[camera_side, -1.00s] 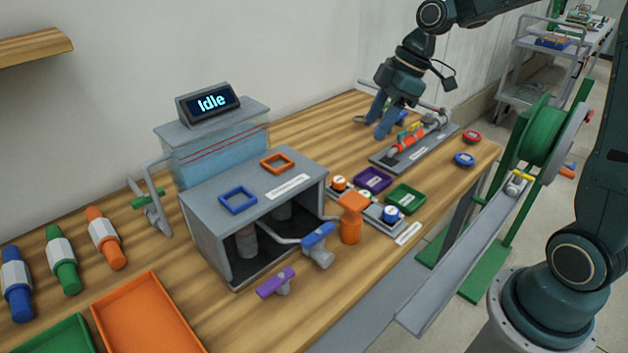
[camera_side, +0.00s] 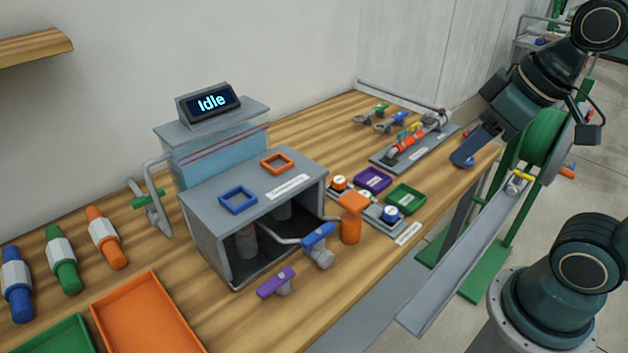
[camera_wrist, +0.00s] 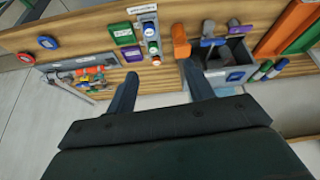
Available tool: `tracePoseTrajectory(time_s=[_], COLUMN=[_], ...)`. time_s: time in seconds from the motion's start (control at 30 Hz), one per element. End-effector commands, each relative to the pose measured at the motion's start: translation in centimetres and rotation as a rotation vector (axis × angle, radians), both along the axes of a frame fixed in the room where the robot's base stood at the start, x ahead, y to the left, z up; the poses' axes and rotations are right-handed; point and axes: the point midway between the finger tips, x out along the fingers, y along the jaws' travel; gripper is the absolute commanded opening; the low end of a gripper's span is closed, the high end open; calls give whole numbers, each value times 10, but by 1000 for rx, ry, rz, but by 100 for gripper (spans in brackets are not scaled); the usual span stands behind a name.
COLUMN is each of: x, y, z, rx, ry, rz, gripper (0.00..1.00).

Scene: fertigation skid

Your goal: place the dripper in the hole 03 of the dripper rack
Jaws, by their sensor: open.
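No part reads clearly as a dripper, and no hole numbers are legible. My gripper (camera_side: 464,160) is over the table's right edge in the side view. In the wrist view its two fingers (camera_wrist: 158,75) are apart with nothing between them.
A purple tray (camera_side: 373,179) and a green tray (camera_side: 405,197) lie beside the plate. A pipe assembly (camera_side: 410,146) sits behind. A red disc (camera_wrist: 25,58) and a blue disc (camera_wrist: 48,42) show in the wrist view.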

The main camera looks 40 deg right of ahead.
Motion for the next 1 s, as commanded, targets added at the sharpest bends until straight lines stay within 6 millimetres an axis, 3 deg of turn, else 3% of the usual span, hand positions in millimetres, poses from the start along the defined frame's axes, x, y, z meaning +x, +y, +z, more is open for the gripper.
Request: tracePoseTrajectory(time_s=[0.23, 1.0], x=[-19, -20], y=[-3, -3], z=[-5, -5], rx=[24, 26], ry=[-28, -28], rz=[-83, -88], gripper=[52, 52])
